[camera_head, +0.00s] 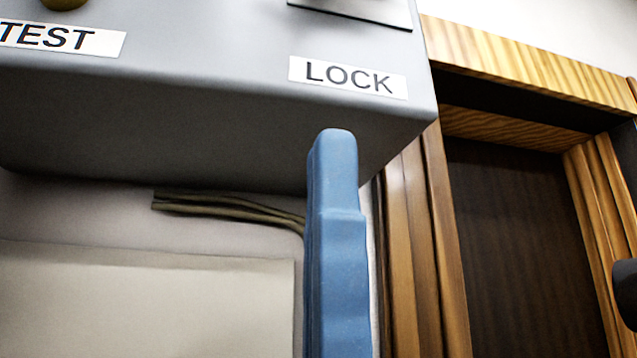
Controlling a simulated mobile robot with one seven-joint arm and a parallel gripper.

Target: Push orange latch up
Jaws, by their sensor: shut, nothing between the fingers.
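No orange latch shows in this view. A label reading LOCK (347,78) is on the grey box (200,110), near its lower right corner. A light plate (365,8) above the label is cut off by the top edge. My gripper (335,140) has blue fingers pointing up, shut and empty. Its tip overlaps the lower front edge of the box, just below the LOCK label. I cannot tell whether it touches the box.
A TEST label (60,38) is at the upper left, under a cut-off yellowish round part (64,4). Dark cables (225,207) run below the box. A pale panel (150,300) is at lower left. A wooden door frame (420,240) stands at right.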

